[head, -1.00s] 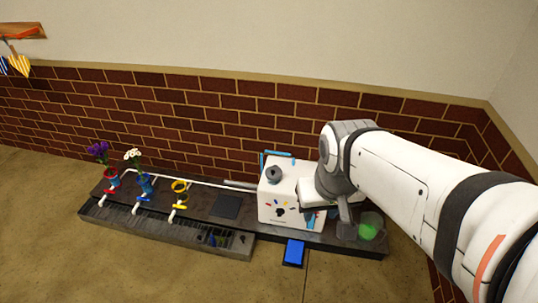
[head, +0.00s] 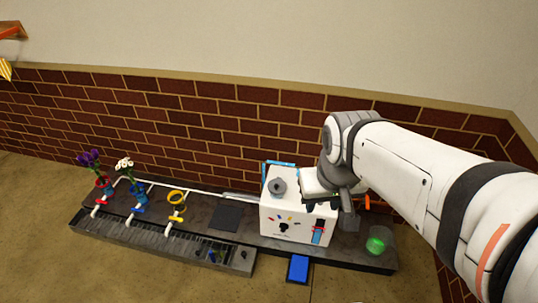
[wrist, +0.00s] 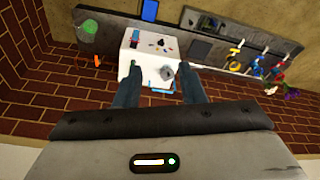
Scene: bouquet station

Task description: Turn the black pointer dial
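The white box (head: 298,220) stands on the dark bench. A small black pointer dial (head: 284,227) is on its front face, with coloured marks in an arc above it. A round dark grey knob (head: 277,186) sits on the box's top; it also shows in the wrist view (wrist: 168,73). My gripper (wrist: 160,72) is open and empty, its two fingers apart and pointing toward the box. In the head view it hangs above the box's right side, apart from the front dial. The front face looks small and dim in the wrist view.
A blue pad (head: 299,268) lies in front of the box. A clear container with green content (head: 377,243) stands right of it. Coloured ring holders and flower vases (head: 137,190) line the left. A brick wall (head: 200,125) runs behind.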

